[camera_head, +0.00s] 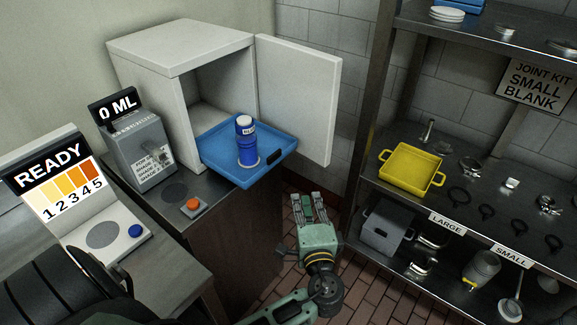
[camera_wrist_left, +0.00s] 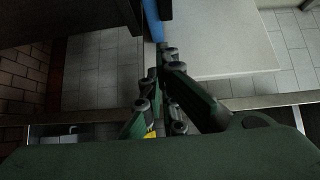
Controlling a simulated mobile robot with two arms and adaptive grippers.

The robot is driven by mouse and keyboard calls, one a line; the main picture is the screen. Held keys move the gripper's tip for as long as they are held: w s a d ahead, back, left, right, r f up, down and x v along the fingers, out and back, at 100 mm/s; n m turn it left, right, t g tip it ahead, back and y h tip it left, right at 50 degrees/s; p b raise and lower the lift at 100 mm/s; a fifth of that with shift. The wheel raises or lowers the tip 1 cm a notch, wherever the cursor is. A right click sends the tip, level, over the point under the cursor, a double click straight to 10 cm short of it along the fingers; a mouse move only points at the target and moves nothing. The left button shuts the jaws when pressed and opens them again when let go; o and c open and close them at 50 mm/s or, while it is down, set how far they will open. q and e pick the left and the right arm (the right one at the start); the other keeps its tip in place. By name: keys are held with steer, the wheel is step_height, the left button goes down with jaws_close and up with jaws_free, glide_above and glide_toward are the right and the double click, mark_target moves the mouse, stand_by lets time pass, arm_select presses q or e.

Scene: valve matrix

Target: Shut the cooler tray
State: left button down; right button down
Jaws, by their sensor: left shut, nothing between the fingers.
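The blue cooler tray (camera_head: 215,150) is slid out of the white cooler box (camera_head: 180,45) and sticks out over the counter's front edge. A blue bottle (camera_head: 246,145) with a white label stands upright on it. The tray's front has a dark handle slot (camera_head: 274,157). The cooler's white door (camera_head: 300,95) stands open to the right. My left gripper (camera_head: 308,198) is shut and empty, in front of and below the tray, apart from it in the head view. In the left wrist view the fingers (camera_wrist_left: 162,75) are close together, with a blue strip of the tray (camera_wrist_left: 152,20) beyond. My right gripper is not in view.
A dispenser (camera_head: 142,150) reading 0 ML and a READY shade display (camera_head: 60,180) stand on the left. A metal rack on the right holds a yellow tray (camera_head: 412,170), a grey bin (camera_head: 384,227) and several fittings. Tiled floor lies between counter and rack.

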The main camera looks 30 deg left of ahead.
arm_select(q)
steer(key=w+a+r+p, duration=0.1)
steer(key=w+a+p, duration=0.4)
steer(key=a, duration=0.5)
steer(key=w, duration=0.2)
steer(key=shift+w+a, duration=0.35)
steer(key=shift+w, duration=0.05)
steer(key=shift+r, duration=0.1)
